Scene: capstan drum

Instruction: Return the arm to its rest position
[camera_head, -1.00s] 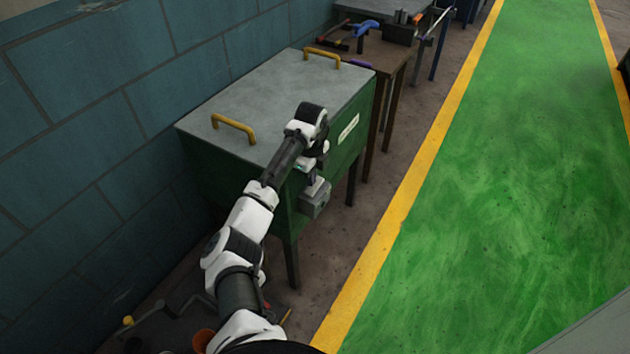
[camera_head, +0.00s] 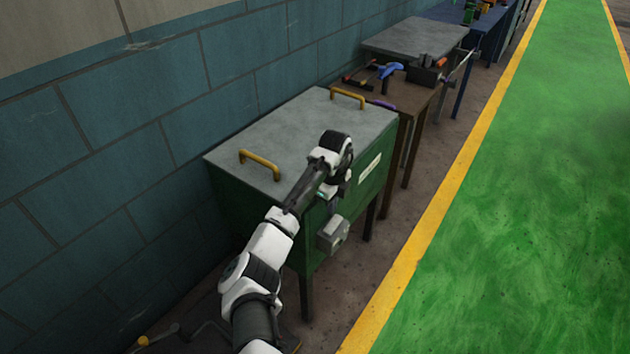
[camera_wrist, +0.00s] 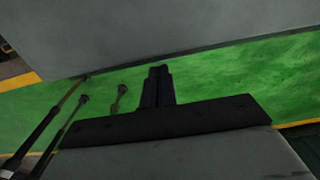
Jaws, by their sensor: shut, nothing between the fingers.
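My white and black arm (camera_head: 268,250) reaches up from the bottom of the head view. It bends at a raised joint beside the green cabinet and then hangs down. The gripper appears over the green floor.
The green cabinet (camera_head: 232,200) has a grey lid with two yellow handles, close by my arm. A brown table (camera_head: 408,96) with tools stands beyond it. A blue wall (camera_head: 90,150) runs along the left. The green walkway (camera_head: 500,230) on the right is clear. Several rods (camera_wrist: 62,120) show in the wrist view.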

